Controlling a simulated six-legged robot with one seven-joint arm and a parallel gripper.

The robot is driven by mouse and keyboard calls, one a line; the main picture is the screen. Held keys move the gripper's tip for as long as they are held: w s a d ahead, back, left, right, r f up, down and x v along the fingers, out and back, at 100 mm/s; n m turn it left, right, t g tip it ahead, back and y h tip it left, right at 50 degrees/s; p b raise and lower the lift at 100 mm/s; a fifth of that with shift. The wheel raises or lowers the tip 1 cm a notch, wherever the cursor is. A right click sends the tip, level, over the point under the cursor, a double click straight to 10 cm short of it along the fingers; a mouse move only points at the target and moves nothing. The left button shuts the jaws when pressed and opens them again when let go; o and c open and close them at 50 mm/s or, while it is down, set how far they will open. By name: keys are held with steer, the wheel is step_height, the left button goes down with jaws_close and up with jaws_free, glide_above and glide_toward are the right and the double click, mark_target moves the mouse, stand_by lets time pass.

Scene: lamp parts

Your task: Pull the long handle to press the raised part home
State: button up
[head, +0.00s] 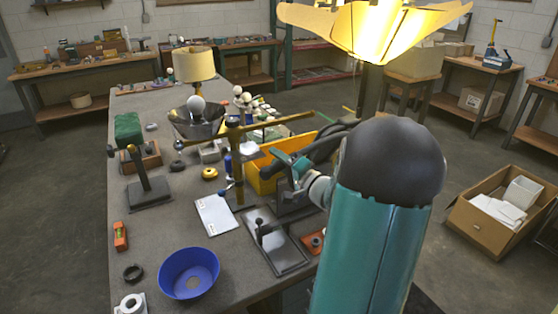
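A long brass-coloured bar (262,128) lies nearly level across an upright post (237,175) on the workbench. A dark ball shows at its left end. My gripper (287,163), teal, is just right of the post and below the right half of the bar. Whether it touches the bar, and whether its fingers are open or shut, I cannot tell. A dark base plate (282,250) with a small upright piece (262,231) stands in front of the post. Which piece is the raised part I cannot tell. My arm hides part of the bench at right.
A blue bowl (188,273) and an orange level (120,236) lie at the near left. A yellow bin (262,178) is behind my gripper. A cardboard box (482,222) is on the floor at right.

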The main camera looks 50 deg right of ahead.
jaws_close()
steer(key=shift+r, duration=0.15)
